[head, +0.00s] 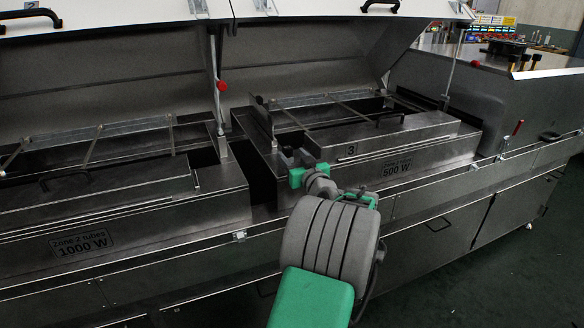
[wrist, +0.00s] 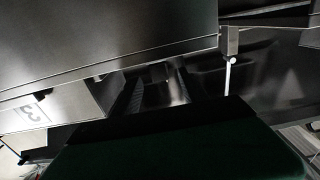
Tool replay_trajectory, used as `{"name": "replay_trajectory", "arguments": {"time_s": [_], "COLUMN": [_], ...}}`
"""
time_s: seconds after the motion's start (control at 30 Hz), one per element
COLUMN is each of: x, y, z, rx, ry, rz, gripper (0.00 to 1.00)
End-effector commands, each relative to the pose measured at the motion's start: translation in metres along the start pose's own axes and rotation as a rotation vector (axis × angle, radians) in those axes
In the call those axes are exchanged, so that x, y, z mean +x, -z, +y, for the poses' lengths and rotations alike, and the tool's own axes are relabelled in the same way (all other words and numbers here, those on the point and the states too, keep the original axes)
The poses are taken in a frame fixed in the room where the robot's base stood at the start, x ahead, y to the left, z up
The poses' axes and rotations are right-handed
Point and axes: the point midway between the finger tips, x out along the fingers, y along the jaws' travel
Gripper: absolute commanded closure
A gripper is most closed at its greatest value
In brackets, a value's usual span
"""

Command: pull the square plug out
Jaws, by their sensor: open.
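I cannot make out a square plug in either view; it may be hidden behind my arm or lost in the dark. My gripper (head: 292,160) is small in the head view, at the far end of my green and grey arm. It is by the left end of the zone 3 tube box (head: 400,150), near the dark gap between the two boxes. Its jaws are open, and I see nothing held. In the wrist view a dark green shape fills the bottom and hides what lies below. The "3" box (wrist: 40,112) shows at the left there, tilted.
The zone 2 tube box (head: 215,190) lies to the left. Raised lids (head: 310,60) hang over both boxes. A lid strut with a red knob (head: 222,86) stands near the gap. A red-handled lever (head: 513,135) is at the right. Open floor (head: 440,285) is at lower right.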

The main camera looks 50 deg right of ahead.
Motion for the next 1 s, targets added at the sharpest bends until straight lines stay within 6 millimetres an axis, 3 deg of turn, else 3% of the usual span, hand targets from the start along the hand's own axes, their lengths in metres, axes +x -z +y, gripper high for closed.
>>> {"name": "replay_trajectory", "arguments": {"time_s": [0.17,0.5,0.83,1.0], "x": [0.015,0.072,0.078,0.078], "y": [0.003,0.003,0.003,0.003], "z": [0.001,-0.001,-0.001,0.0], "rx": [0.0,-0.001,-0.001,-0.001], "ry": [0.0,0.001,0.0,0.0], "rz": [-0.001,-0.002,-0.002,-0.002], "gripper": [0.49,0.49,0.5,0.64]}}
